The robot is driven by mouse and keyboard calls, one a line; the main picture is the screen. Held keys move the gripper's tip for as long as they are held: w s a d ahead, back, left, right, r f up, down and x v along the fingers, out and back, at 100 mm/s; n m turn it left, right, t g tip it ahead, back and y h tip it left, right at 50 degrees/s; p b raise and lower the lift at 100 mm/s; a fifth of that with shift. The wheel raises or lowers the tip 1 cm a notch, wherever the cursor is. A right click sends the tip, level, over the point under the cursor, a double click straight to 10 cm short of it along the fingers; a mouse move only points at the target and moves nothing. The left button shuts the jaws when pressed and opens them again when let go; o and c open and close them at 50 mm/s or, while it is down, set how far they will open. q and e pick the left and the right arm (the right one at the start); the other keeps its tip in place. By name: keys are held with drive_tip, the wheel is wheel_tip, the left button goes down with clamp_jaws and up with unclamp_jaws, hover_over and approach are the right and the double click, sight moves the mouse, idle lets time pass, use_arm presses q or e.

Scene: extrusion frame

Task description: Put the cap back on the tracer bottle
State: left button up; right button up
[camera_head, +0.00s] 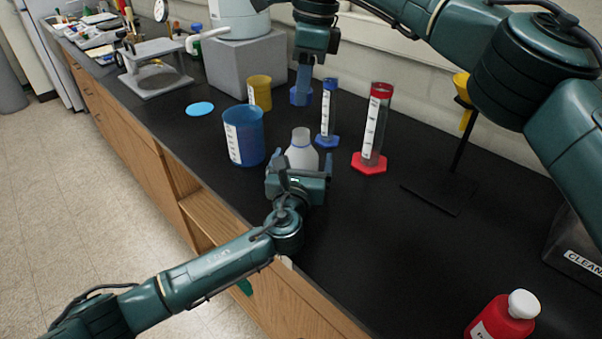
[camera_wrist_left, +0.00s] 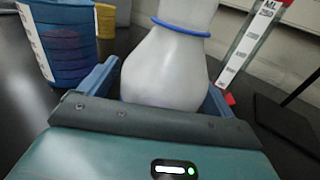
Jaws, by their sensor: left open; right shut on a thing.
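The tracer bottle (camera_head: 301,151) is white with a blue ring round its neck and stands upright on the black bench, its top uncapped. My left gripper (camera_head: 303,168) is low at the bottle's near side, its fingers apart on either side of the body. In the left wrist view, the bottle (camera_wrist_left: 165,70) rises between the open fingers; whether they touch it is unclear. My right gripper (camera_head: 302,88) points down, shut on a small blue piece that looks like the cap (camera_head: 301,97). It hangs above and behind the bottle, clear of its mouth.
A blue beaker (camera_head: 244,140) stands left of the bottle, with a yellow beaker (camera_head: 260,92) behind. A blue-based cylinder (camera_head: 327,115) and a red-based cylinder (camera_head: 374,130) stand close on the right. A funnel stand (camera_head: 458,140) is farther right.

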use_arm(q)
drive_tip(key=shift+c, duration=0.3)
drive_tip(key=c, duration=1.4)
use_arm(e)
hover_over(300, 132)
drive_tip(key=shift+d+f, duration=0.2)
drive_tip(key=shift+f, duration=2.3)
drive_tip(key=shift+f, duration=0.1)
drive_tip(key=shift+f, duration=0.8)
drive_tip(key=shift+f, duration=0.55)
